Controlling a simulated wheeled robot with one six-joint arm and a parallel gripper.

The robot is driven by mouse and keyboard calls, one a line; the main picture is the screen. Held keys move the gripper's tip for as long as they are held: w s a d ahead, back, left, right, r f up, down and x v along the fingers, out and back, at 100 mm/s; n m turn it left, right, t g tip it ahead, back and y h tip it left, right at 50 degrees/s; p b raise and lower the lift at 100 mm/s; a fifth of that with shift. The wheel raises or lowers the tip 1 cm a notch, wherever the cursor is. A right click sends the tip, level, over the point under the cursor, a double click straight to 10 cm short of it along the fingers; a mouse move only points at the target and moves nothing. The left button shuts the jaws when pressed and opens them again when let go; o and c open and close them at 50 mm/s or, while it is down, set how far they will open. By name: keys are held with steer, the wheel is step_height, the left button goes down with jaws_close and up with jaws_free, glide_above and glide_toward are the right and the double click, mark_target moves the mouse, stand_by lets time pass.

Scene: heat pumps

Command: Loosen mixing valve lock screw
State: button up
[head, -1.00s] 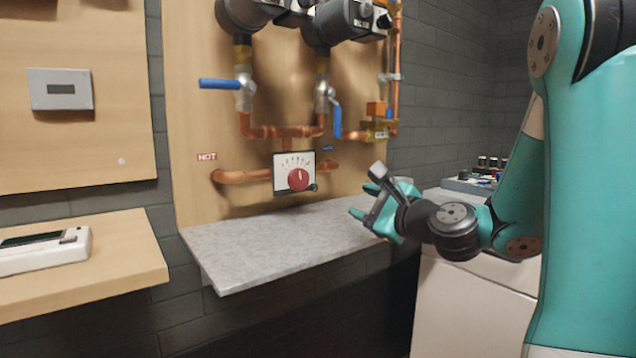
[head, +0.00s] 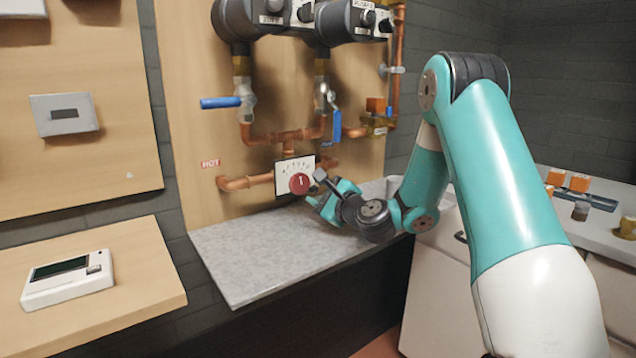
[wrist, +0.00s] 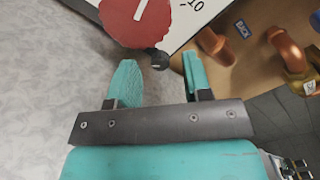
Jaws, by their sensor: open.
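The mixing valve has a white dial plate (head: 305,163) with a red knob (head: 299,184) on the copper piping above the grey shelf. In the wrist view the red knob (wrist: 138,18) is at the top, and a small black lock screw (wrist: 160,60) sits at the plate's lower corner. My gripper (wrist: 158,80) is open and empty, with its teal fingers apart. The screw appears between and just beyond the fingertips; I cannot tell how far beyond. In the head view my gripper (head: 318,197) is just below and right of the knob, and hides the screw.
The grey shelf (head: 270,250) below the valve is clear. Blue-handled valves (head: 221,102) and copper pipes (head: 240,183) are above and beside the dial. A white device (head: 68,280) lies on the wooden shelf at left. Several small parts (head: 570,182) are on the right counter.

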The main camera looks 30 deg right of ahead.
steer(key=shift+w, duration=0.55)
jaws_close()
steer(key=shift+f+n+b, duration=0.1)
steer(key=shift+n+b, duration=0.2)
steer(key=shift+n, duration=0.5)
jaws_free()
steer(key=shift+s, duration=0.15)
